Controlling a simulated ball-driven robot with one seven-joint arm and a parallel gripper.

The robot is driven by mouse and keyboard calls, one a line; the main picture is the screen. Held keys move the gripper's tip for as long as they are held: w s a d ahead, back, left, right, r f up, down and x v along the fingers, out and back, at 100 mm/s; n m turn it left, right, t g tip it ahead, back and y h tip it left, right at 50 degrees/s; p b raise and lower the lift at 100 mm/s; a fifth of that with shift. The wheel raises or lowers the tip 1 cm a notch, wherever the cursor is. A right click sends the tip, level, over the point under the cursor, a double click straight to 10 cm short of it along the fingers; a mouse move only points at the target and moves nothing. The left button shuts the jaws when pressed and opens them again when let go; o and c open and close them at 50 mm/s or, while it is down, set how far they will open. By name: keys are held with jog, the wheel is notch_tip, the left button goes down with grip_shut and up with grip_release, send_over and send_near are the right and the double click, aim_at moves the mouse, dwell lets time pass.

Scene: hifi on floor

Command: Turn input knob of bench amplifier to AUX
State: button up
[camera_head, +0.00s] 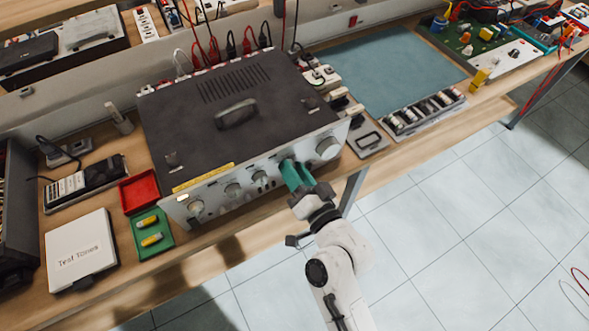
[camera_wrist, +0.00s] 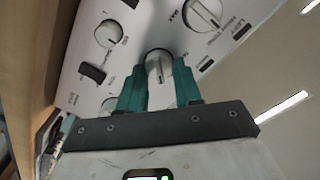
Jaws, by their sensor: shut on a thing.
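The bench amplifier (camera_head: 240,120) is a dark-topped box with a pale front panel, standing on the wooden bench. Its panel (camera_wrist: 90,45) fills much of the wrist view and carries several round knobs. My gripper (camera_head: 289,168), with teal fingers, reaches the right half of the panel. In the wrist view my gripper (camera_wrist: 160,80) is shut on a silver knob (camera_wrist: 158,63), one finger on each side. The knob's pointer mark faces roughly down toward my gripper. A larger knob (camera_wrist: 203,14) sits beyond it, and a smaller knob (camera_wrist: 110,33) is to the left. The labels around the held knob are too blurred to read.
A red tray (camera_head: 138,191), a green tray (camera_head: 152,235) with yellow items and a white "Test Tones" case (camera_head: 80,250) lie left of the amplifier. A blue-grey mat (camera_head: 390,70) and a rack of small parts (camera_head: 424,111) are to the right. Tiled floor (camera_head: 450,230) in front is mostly clear.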

jog(key=shift+m, duration=0.6)
jog(key=o, duration=1)
jog(key=shift+b+v, duration=2)
jog(key=shift+v, duration=3.4)
jog(key=shift+d, duration=0.1)
